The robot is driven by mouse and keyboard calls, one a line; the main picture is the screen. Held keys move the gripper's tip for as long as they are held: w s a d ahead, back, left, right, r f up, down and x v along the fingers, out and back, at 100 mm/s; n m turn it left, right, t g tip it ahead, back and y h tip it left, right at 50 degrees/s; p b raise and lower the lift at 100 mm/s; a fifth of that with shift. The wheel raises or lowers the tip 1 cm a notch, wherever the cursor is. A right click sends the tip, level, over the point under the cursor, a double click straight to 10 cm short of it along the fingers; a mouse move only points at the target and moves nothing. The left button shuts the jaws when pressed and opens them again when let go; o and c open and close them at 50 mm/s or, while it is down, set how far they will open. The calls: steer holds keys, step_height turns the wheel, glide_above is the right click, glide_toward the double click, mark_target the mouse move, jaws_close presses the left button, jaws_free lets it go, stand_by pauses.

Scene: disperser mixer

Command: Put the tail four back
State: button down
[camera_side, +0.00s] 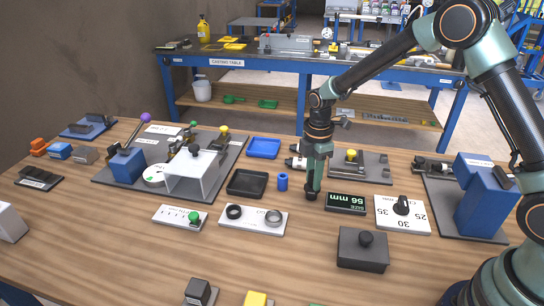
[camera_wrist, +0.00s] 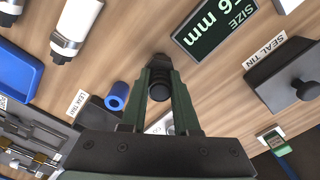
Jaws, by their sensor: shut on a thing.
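My gripper (camera_side: 312,187) points down above the wooden table, just left of the dark size display (camera_side: 345,202). In the wrist view my gripper (camera_wrist: 160,72) has its fingers closed on a small dark round-ended piece (camera_wrist: 160,90). The piece also shows as a black tip (camera_side: 311,196) below the fingers in the side view. No label shows on it, so I cannot tell whether it is the tail four. I cannot tell whether it touches the table. A blue hollow cylinder (camera_side: 282,182) stands left of my gripper, apart from it.
A black tray (camera_side: 247,183) and a blue tray (camera_side: 264,148) lie to the left. A white plate with two rings (camera_side: 252,220) lies front left. A dark knobbed tin (camera_side: 362,250) and a white dial plate (camera_side: 402,214) are at right. A grey plate (camera_side: 372,168) lies behind.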

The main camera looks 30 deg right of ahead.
steer(key=shift+f, duration=0.1)
steer(key=c, duration=0.7)
jaws_free()
steer(key=shift+o, duration=0.2)
step_height(320, 180, up, 12)
steer(key=s+d+r+m+t, duration=0.1)
steer(key=s+r+m, duration=0.3)
steer(key=s+m, duration=0.4)
steer(key=s+d+r+m+t, duration=0.2)
steer(key=s+r+m+t, duration=0.2)
steer(key=s+m, duration=0.4)
steer(key=shift+s+r+t, duration=0.3)
steer(key=shift+s+r, duration=0.2)
steer(key=shift+s, duration=0.2)
